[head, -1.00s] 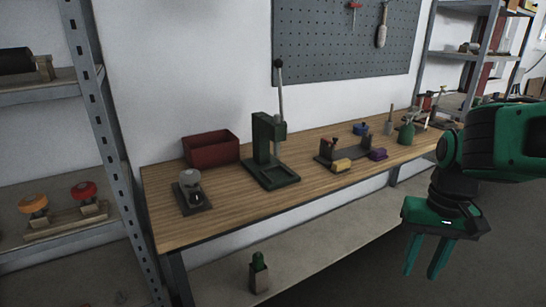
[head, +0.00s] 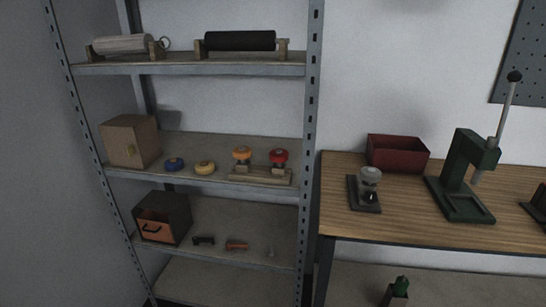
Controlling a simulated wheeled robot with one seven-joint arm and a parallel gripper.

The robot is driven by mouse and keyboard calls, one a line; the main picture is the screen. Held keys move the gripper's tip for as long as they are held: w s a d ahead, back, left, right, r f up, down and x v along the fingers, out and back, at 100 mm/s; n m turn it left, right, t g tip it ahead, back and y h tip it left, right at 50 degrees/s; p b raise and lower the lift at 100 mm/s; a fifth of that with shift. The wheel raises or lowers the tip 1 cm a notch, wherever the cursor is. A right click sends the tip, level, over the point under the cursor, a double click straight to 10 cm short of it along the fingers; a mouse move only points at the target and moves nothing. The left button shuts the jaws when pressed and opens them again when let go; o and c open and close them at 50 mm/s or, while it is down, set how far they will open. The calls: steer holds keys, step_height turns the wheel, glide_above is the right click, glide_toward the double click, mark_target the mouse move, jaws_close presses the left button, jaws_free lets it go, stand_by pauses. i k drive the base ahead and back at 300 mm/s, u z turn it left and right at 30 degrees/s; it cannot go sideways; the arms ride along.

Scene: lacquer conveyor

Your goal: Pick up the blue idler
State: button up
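A small round blue wheel (head: 174,164), which looks like the blue idler, lies on the middle shelf (head: 215,186) of the grey metal rack. It sits between a closed wooden box (head: 130,141) on its left and a yellow wheel (head: 205,168) on its right, apart from both. My gripper is not in view now.
An orange wheel (head: 241,155) and a red wheel (head: 279,157) stand on a wooden stand (head: 262,177). Rollers (head: 240,41) lie on the shelf above. Below are a dark box with an orange front (head: 162,217) and small parts. A rack upright (head: 310,150) separates the bench (head: 400,225).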

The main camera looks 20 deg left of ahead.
mark_target(179, 166)
steer(key=u, duration=1.8)
steer(key=k, duration=0.45)
steer(key=u, duration=0.15)
steer(key=i, duration=1.1)
steer(key=z, duration=0.5)
steer(key=i, duration=0.55)
steer(key=z, duration=0.25)
